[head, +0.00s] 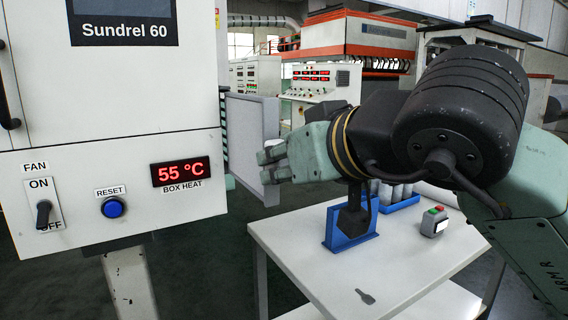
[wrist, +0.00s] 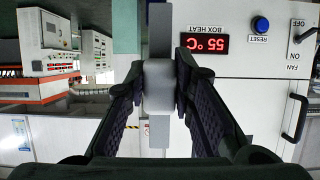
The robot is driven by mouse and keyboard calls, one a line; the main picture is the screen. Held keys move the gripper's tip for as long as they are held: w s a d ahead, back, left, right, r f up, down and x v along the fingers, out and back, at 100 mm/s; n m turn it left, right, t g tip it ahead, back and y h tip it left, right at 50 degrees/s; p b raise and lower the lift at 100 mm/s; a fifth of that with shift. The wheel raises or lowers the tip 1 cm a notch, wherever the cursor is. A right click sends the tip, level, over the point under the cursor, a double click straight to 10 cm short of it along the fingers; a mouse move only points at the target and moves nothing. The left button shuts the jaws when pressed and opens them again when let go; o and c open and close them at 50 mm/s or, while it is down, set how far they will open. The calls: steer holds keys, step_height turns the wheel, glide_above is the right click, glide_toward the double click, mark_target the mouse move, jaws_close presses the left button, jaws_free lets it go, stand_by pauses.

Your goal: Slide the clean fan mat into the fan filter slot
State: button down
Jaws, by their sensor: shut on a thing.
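The clean fan mat (head: 247,135) looks like a thin pale grey upright panel in the head view, beside the right side of the white cabinet. In the wrist view it is a narrow grey strip (wrist: 159,30) seen edge-on, with a lighter block like a handle in its middle. My gripper (head: 267,167) is shut on this block, one finger on each side, also in the wrist view (wrist: 160,88). The fan filter slot cannot be made out; only a dark striped strip (head: 224,130) shows on the cabinet's side, partly behind the mat.
The white cabinet (head: 100,185) has a fan switch (head: 43,213), a blue reset button (head: 112,207) and a display (head: 181,172) reading 55 °C. A white table (head: 300,265) below my arm bears a blue stand (head: 333,228), a blue tray and a grey button box (head: 434,222).

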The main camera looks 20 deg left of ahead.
mark_target(234, 137)
steer(key=shift+w+a, duration=0.1)
steer(key=shift+w+a, duration=0.85)
steer(key=shift+a, duration=0.25)
steer(key=shift+w+a, duration=0.85)
steer(key=shift+a, duration=0.2)
steer(key=shift+a, duration=0.15)
stand_by(0.4)
steer(key=shift+w+a+p, duration=0.3)
steer(key=shift+w+a, duration=0.95)
steer(key=shift+a, duration=0.3)
steer(key=shift+w+a+p, duration=0.25)
steer(key=shift+w+a, duration=0.95)
steer(key=shift+a, duration=0.3)
steer(key=shift+w+a+p, duration=0.3)
steer(key=shift+w+a, duration=0.95)
steer(key=shift+a, duration=0.3)
steer(key=shift+w+a+r, duration=0.1)
steer(key=shift+r, duration=0.05)
steer(key=c, duration=1.7)
jaws_free()
steer(key=o, duration=0.4)
steer(key=shift+a, duration=0.15)
